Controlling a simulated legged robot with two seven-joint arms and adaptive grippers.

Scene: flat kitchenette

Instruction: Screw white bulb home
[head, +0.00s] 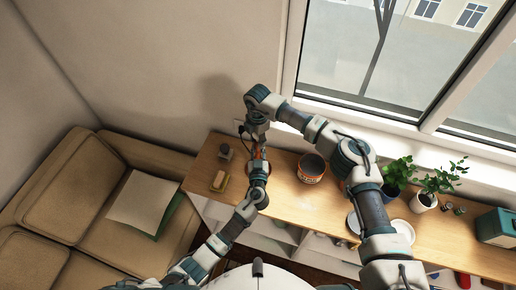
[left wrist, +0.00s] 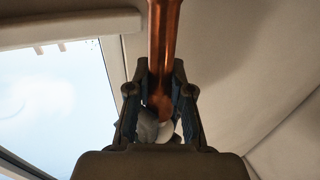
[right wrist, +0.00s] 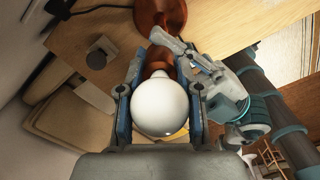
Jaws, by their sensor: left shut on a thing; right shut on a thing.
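The white bulb (right wrist: 160,105) sits between the fingers of my right gripper (right wrist: 159,68), which is shut on it. The bulb's neck meets the copper lamp (right wrist: 158,58); whether its thread is seated is hidden. In the left wrist view the copper stem (left wrist: 163,40) runs between the fingers of my left gripper (left wrist: 160,78), which is shut on it. In the head view the lamp (head: 259,154) is an orange patch, largely covered by both grippers.
A teal box (head: 496,227) stands far right. A sofa (head: 75,185) is at left, a window behind.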

